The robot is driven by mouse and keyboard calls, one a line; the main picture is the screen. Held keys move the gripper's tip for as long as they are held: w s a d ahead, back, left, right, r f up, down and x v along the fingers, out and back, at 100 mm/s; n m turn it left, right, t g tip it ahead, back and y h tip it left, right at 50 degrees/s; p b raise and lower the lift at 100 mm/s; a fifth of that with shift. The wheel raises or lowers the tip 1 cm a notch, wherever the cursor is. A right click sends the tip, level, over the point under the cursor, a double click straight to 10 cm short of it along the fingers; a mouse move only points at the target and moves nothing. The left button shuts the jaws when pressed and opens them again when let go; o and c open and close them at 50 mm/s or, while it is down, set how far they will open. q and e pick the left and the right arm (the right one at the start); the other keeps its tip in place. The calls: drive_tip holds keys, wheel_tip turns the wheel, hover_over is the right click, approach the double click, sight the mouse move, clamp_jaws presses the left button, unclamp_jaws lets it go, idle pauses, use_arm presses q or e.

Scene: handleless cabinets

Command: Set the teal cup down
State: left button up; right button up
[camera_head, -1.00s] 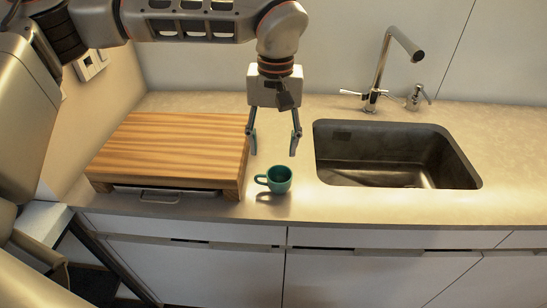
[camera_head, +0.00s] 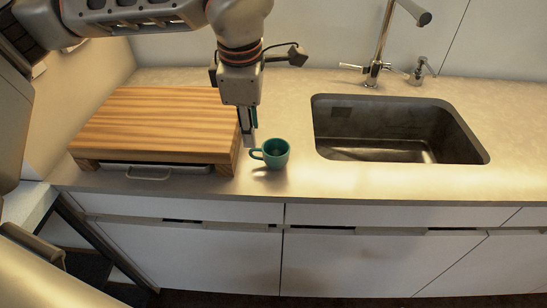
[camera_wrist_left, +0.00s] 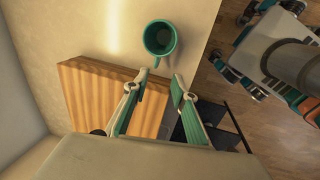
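The teal cup (camera_head: 271,153) stands upright on the counter, between the cutting board and the sink, with its handle towards the left. My left gripper (camera_head: 249,141) points down beside the handle, near the board's right edge; its fingers overlap in the head view. In the left wrist view, the gripper (camera_wrist_left: 162,75) is open, with a clear gap between the fingertips. The teal cup (camera_wrist_left: 160,38) lies just beyond them there, its handle near the gap. I cannot tell whether a fingertip touches the handle. My right gripper is not recognisable in either view.
The thick wooden cutting board (camera_head: 155,122) is close on the left of my gripper, above a metal tray with a handle (camera_head: 148,174). The sink (camera_head: 395,130) opens to the right of the cup, with the faucet (camera_head: 378,50) behind. The counter's front edge is close before the cup.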

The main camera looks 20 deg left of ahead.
sight(253, 149)
use_arm(q)
drive_tip(key=f, duration=0.2)
drive_tip(key=w+f, duration=0.1)
drive_tip(key=f, duration=0.2)
drive_tip(key=w+f, duration=0.1)
drive_tip(key=f, duration=0.1)
drive_tip(key=shift+w+a+f, duration=0.1)
drive_tip(key=shift+a+f, duration=0.15)
drive_tip(key=shift+a, duration=0.15)
clamp_jaws()
